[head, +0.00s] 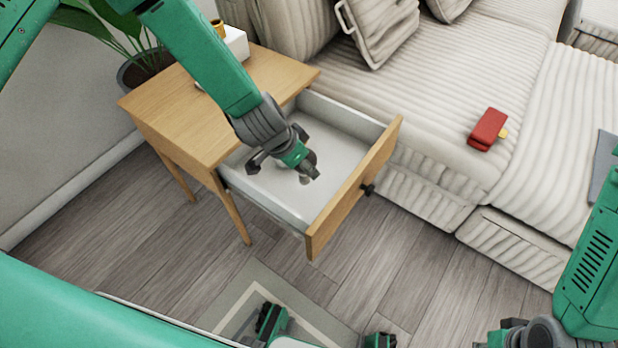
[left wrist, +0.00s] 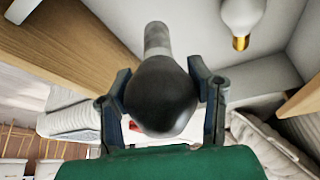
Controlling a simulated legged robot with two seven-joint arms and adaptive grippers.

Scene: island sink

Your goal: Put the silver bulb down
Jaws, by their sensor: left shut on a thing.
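The silver bulb (left wrist: 160,95) has a dark, shiny round body and a grey base. My left gripper (left wrist: 160,80) is shut on it, with one finger on each side, in the left wrist view. In the head view my left gripper (head: 290,165) is over the open white-lined drawer (head: 335,120) of the wooden side table (head: 190,110); there the bulb is mostly hidden by the gripper, and I cannot tell whether it touches the drawer floor. My right gripper (head: 530,335) is partly cut off at the bottom right, and its fingers are unclear.
A white bulb with a gold base (left wrist: 242,18) shows in the left wrist view. The drawer's wooden front (head: 352,190) stands out over the floor. A beige sofa (head: 440,80) with a red object (head: 487,129) is to the right. A potted plant (head: 145,68) stands behind the table.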

